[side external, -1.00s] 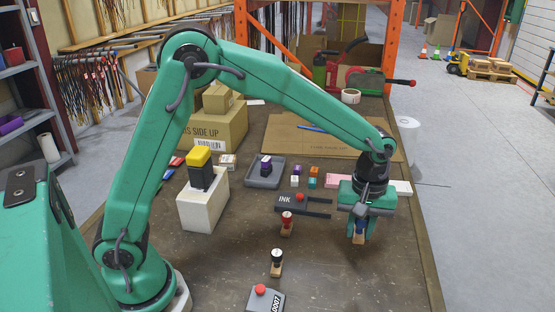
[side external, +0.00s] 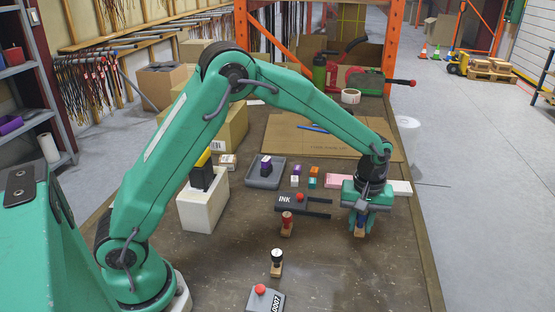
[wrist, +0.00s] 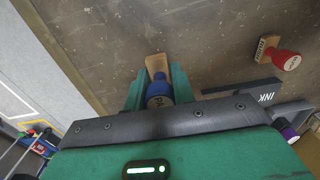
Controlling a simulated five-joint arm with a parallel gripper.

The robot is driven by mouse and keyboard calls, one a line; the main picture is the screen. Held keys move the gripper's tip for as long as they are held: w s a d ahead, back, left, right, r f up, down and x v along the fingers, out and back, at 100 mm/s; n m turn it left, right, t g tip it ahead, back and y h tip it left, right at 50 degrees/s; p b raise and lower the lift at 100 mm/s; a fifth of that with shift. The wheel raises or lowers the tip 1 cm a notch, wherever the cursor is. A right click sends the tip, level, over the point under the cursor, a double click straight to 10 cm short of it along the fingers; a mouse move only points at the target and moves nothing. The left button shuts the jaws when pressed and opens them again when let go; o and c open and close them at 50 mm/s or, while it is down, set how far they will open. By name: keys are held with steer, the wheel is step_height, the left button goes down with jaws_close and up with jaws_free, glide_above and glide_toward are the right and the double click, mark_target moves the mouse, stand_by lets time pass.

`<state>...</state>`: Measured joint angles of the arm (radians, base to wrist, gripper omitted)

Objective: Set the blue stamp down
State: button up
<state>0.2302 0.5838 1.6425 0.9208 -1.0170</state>
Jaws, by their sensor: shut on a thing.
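My gripper (side external: 361,222) is over the right part of the bench, fingers pointing down. It is shut on the blue stamp (side external: 360,227), which is mostly hidden between the fingers in the side view. Its wooden base (side external: 359,234) shows below the fingertips, at or very near the bench top. In the wrist view the blue stamp (wrist: 158,92) sits between the two green fingers (wrist: 157,90), its wooden base toward the bench. I cannot tell for certain whether the base touches the bench.
A red stamp (side external: 287,225) and a black stamp (side external: 276,262) stand to the left. The ink pad (side external: 288,201) lies behind the red stamp. A grey box with a red button (side external: 265,299) is at the front. Bare bench (side external: 350,275) lies in front of my gripper.

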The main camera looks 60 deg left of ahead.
mark_target(353, 239)
steer(key=w+a+f, duration=0.2)
steer(key=a, duration=0.1)
steer(key=shift+w+a+f, duration=0.15)
steer(key=shift+w+f, duration=0.1)
steer(key=shift+w, duration=0.1)
steer(key=shift+f, duration=2)
steer(key=shift+f, duration=0.1)
steer(key=o, duration=1)
steer(key=shift+c, duration=0.2)
step_height(353, 239, up, 12)
steer(key=shift+r, duration=0.15)
